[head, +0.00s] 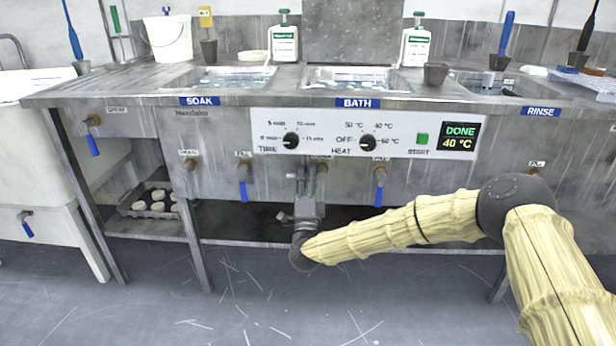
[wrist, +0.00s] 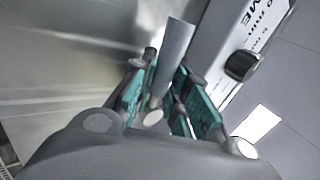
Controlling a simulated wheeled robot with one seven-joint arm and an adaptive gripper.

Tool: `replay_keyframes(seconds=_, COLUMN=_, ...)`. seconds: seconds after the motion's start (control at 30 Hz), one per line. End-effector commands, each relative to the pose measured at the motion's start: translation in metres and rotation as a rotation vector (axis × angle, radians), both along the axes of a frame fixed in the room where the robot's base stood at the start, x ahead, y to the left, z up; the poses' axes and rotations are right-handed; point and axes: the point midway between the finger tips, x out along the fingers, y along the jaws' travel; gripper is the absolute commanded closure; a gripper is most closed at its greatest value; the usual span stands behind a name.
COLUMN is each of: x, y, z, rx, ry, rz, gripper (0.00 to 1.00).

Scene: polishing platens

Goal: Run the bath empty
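The bath basin (head: 352,78) sits mid-counter in the head view, above its blue BATH label (head: 357,103), and holds liquid. My gripper (head: 308,172) points up beneath the control panel, in front of a brass fitting (head: 321,163) whose label is mostly hidden. In the wrist view, a flat pale grey bar (wrist: 175,55) stands between the teal-padded fingers of my gripper (wrist: 165,80). I cannot tell whether the pads press on it. Valves with hanging blue handles are to the left (head: 243,190) and right (head: 380,195). The display (head: 459,137) reads DONE, 40 °C.
The panel (head: 330,146) is just above my gripper, with the time knob (head: 291,140) and heat knob (head: 367,142). The soak basin (head: 235,78) is left, the rinse basin (head: 487,85) right. A lower shelf (head: 150,228) holds a tray of round pieces. The floor in front is clear.

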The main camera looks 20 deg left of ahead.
Motion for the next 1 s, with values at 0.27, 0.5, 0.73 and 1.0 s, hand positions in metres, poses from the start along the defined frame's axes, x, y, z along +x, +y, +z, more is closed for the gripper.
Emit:
replay_keyframes(seconds=0.27, x=0.0, y=-0.001, z=0.0, rx=-0.001, ry=0.001, rz=-0.001, gripper=0.61)
replay_keyframes(seconds=0.5, x=-0.003, y=-0.002, z=-0.002, rx=-0.001, ry=0.001, rz=-0.001, gripper=0.61)
replay_keyframes(seconds=0.73, x=-0.025, y=-0.01, z=-0.019, rx=-0.002, ry=0.002, rz=0.002, gripper=0.61)
replay_keyframes(seconds=1.0, x=-0.063, y=-0.026, z=-0.047, rx=-0.001, ry=0.003, rz=0.001, gripper=0.61)
